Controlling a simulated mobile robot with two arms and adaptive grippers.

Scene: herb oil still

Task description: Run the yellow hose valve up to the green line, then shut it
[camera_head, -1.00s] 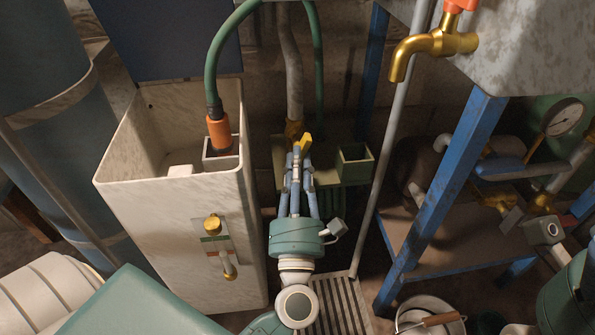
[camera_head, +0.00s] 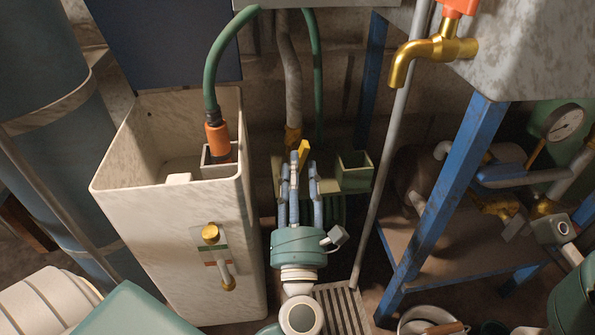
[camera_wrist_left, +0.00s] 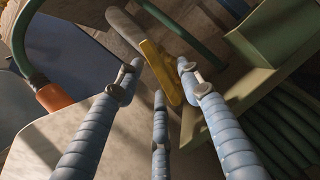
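The yellow valve lever (camera_head: 304,153) stands at the foot of the grey pipe, behind the tank's right side. It also shows in the left wrist view (camera_wrist_left: 160,72). My left gripper (camera_head: 302,168) is at the lever with its fingers spread. In the wrist view the lever lies between the fingertips (camera_wrist_left: 160,80), with small gaps; I cannot tell whether any finger touches it. A green hose (camera_head: 211,75) with an orange connector (camera_head: 217,137) hangs into the pale tank (camera_head: 180,235). The tank's front gauge has a green line (camera_head: 207,250) above a red one. The water level is unclear.
A small green open box (camera_head: 353,171) stands right of the lever. A grey pole (camera_head: 380,160) and blue stand leg (camera_head: 447,185) rise farther right. A brass tap (camera_head: 430,52) hangs upper right. A floor grate (camera_head: 341,305) lies below my gripper.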

